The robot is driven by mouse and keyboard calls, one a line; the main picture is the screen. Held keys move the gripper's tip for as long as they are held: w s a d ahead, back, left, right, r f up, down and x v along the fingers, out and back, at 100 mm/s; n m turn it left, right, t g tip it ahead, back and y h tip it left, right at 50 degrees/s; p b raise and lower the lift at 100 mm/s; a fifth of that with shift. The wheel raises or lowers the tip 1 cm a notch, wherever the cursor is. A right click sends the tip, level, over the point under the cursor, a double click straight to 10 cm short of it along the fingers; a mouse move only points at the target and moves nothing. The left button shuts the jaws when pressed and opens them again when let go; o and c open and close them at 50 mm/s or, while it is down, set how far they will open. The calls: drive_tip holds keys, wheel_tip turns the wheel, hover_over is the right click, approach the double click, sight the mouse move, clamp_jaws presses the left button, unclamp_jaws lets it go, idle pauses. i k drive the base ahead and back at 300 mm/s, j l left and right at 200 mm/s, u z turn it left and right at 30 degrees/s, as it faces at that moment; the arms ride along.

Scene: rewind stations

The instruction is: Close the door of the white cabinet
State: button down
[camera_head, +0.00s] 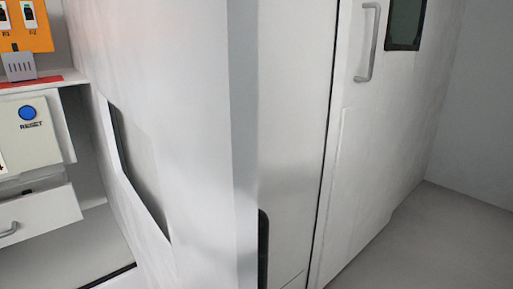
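A tall white cabinet (180,130) fills the middle of the head view, very close, with its vertical edge near the centre. To the right of that edge is a narrow white panel (290,110). A thin dark vertical gap separates it from a white door-like panel (375,130) with a grey bar handle (370,42) and a dark window (405,22). I cannot tell whether this panel is the cabinet's door, or whether it stands ajar. My gripper is not in view.
On the left stand an open drawer (40,218), a box with a blue RESET button (27,112), a grey block (20,66) and an orange panel (30,28). The grey floor (450,240) is clear at the lower right, beside a plain wall (480,110).

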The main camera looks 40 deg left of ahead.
sight(185, 73)
drive_tip(key=i+u, duration=0.15)
drive_tip(key=u, duration=0.35)
drive_tip(key=i+u, duration=0.15)
drive_tip(key=u, duration=0.3)
drive_tip(key=i+l+u, duration=0.1)
drive_tip(key=u, duration=0.4)
drive_tip(key=i+l+u, duration=0.15)
drive_tip(key=u, duration=0.3)
drive_tip(key=i+l+u, duration=0.1)
drive_tip(key=u, duration=0.35)
drive_tip(key=i+l+u, duration=0.2)
drive_tip(key=u, duration=0.25)
drive_tip(key=i+l+u, duration=0.1)
drive_tip(key=u, duration=0.4)
drive_tip(key=l+u, duration=0.45)
drive_tip(key=i+j, duration=0.05)
